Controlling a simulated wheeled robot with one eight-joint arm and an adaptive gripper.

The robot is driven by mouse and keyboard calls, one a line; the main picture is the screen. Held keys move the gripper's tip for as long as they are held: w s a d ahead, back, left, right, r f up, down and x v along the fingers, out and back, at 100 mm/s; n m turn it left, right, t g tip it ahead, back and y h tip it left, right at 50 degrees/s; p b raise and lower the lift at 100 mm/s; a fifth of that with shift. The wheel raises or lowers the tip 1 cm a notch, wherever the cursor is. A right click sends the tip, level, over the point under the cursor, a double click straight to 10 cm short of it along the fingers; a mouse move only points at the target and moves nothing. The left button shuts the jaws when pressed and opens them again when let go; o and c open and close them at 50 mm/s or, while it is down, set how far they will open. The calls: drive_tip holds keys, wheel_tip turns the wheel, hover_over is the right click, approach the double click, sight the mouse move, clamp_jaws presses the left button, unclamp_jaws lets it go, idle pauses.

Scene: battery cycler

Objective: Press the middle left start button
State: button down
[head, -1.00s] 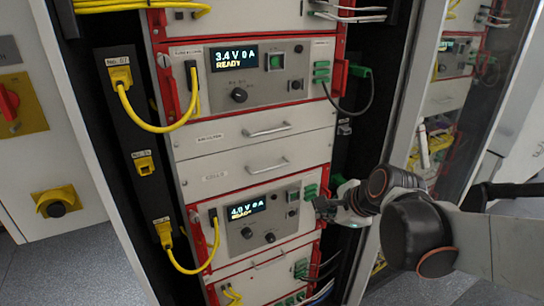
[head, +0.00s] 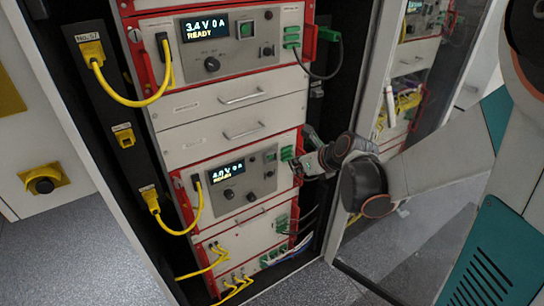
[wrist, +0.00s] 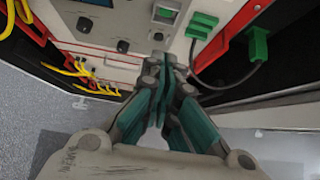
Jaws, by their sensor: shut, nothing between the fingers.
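The lower cycler unit (head: 240,196) shows "4.0 V 0 A READY" on its display (head: 227,170). A small square button (head: 270,156) sits right of that display, and knobs lie below. In the wrist view a square greenish button (wrist: 165,14) sits at the top of the panel, just beyond my fingertips.
The upper unit (head: 175,80) reads "3.4 V 0 A READY" and has a lit green button (head: 246,29). Red handles, a green plug (wrist: 258,45) with a black cable, and yellow cables (head: 130,101) stick out nearby. A glass door (head: 355,130) stands open at the right.

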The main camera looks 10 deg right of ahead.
drive_tip(key=b, duration=0.5)
approach(270, 157)
drive_tip(key=w+f, duration=0.3)
drive_tip(key=f, duration=0.3)
drive_tip(key=shift+w+a, duration=0.2)
drive_tip(key=shift+a, duration=0.15)
drive_tip(key=shift+f, duration=0.1)
